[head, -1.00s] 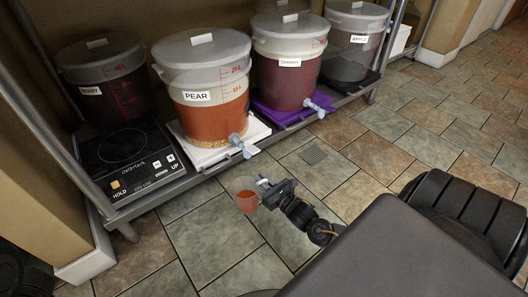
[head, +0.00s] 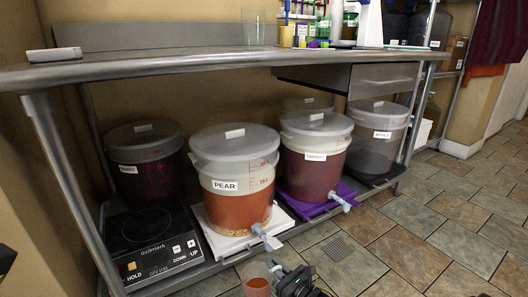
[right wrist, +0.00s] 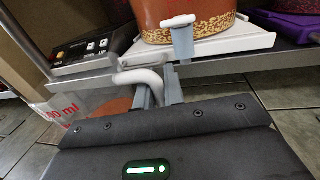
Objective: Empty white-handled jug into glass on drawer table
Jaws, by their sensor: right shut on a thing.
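The jug (head: 257,284) is clear with orange-red liquid in it, at the bottom edge of the head view. In the right wrist view the jug (right wrist: 68,108) shows red "ml" marks and a white handle (right wrist: 140,77). My right gripper (right wrist: 152,97) is shut on this handle. The jug is in front of the lower shelf, below the pear bucket's tap. A clear, empty-looking glass (head: 254,27) stands on the metal table (head: 190,64), which has a drawer (head: 382,80) under its right part. My left gripper does not show clearly.
Buckets labelled pear (head: 232,170), cherry (head: 315,155) and apple (head: 378,130) stand on the lower shelf, with a dark one behind the hot plate (head: 140,232). A yellow cup (head: 286,37) and bottles stand right of the glass. The tabletop left of the glass is mostly clear.

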